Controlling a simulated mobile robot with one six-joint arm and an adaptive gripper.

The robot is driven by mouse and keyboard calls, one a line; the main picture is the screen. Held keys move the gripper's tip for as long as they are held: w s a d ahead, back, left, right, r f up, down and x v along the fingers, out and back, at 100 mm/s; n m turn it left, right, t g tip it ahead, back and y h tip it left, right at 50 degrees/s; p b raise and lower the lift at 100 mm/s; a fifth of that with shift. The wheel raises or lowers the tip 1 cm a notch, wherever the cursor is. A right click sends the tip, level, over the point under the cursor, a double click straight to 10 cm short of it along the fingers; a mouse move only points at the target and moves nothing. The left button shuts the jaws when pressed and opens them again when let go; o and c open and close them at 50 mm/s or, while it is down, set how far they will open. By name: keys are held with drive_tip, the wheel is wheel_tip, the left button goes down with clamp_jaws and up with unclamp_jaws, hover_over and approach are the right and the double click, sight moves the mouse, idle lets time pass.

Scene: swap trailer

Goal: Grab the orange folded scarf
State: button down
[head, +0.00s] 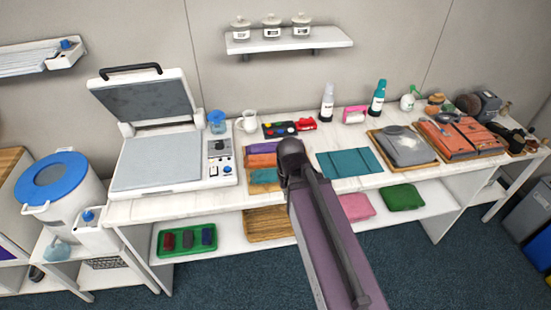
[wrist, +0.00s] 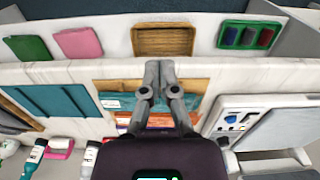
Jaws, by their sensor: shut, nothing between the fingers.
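A wooden board (wrist: 195,85) shows around the row. My gripper (wrist: 158,64) is shut and empty, its fingertips together across the view of the counter's front edge. In the head view, my arm's end appears just right of the scarves; the fingers are not clear there.
A press with its lid raised (head: 155,165) stands left of the scarves. A larger teal folded cloth (head: 350,162) lies right of my arm. A wooden tray (wrist: 163,29) sits on the lower shelf.

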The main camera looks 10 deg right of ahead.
idle(0.4)
drive_tip(key=c, duration=0.7)
unclamp_jaws()
drive_tip(key=shift+o, duration=0.5)
